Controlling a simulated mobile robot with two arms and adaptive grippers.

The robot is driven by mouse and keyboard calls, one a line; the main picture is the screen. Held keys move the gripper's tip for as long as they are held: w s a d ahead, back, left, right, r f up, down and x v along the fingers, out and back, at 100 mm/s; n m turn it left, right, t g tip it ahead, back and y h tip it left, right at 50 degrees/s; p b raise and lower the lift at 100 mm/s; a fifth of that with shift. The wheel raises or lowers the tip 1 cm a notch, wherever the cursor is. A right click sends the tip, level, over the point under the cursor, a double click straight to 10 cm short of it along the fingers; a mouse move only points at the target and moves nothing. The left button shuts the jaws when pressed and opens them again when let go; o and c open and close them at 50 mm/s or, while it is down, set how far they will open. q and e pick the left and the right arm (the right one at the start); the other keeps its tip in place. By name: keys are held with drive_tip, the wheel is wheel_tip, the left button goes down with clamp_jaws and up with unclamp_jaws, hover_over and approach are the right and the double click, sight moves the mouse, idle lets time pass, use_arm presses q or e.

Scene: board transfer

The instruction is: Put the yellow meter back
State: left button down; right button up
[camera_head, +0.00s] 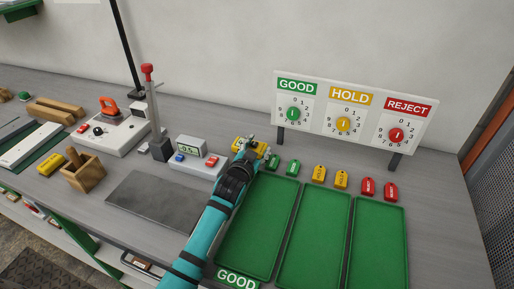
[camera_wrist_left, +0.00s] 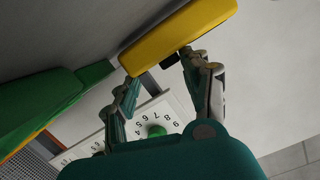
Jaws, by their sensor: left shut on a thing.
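The yellow meter (camera_head: 236,144) is partly hidden behind my left gripper (camera_head: 254,150), just right of the small box with the display. In the left wrist view, the yellow meter (camera_wrist_left: 180,36) lies across the fingertips of my left gripper (camera_wrist_left: 165,78), which is shut on it. I cannot tell how high the meter is above the bench. My right gripper is not in view. Another yellow block (camera_head: 51,164) lies at the left, near a wooden box.
The GOOD, HOLD, REJECT dial board (camera_head: 352,110) stands at the back right, with green, yellow and red tags before it. Three green trays (camera_head: 258,222) lie in front. A display box (camera_head: 192,157), a red-topped lever (camera_head: 149,85) and a bare grey plate (camera_head: 150,202) are to the left.

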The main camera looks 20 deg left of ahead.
use_arm(q)
drive_tip(key=c, duration=0.9)
unclamp_jaws()
drive_tip(key=shift+f, duration=0.3)
drive_tip(key=o, duration=0.3)
drive_tip(key=shift+s+f, duration=0.1)
drive_tip(key=shift+f, duration=0.05)
drive_tip(key=shift+r, duration=0.45)
drive_tip(key=s+r, duration=0.1)
drive_tip(key=s, duration=0.2)
drive_tip(key=s+r, duration=0.1)
drive_tip(key=s, duration=0.3)
drive_tip(key=s+r, duration=0.1)
drive_tip(key=s, duration=0.3)
drive_tip(key=shift+s+r, duration=0.1)
drive_tip(key=shift+s, duration=0.15)
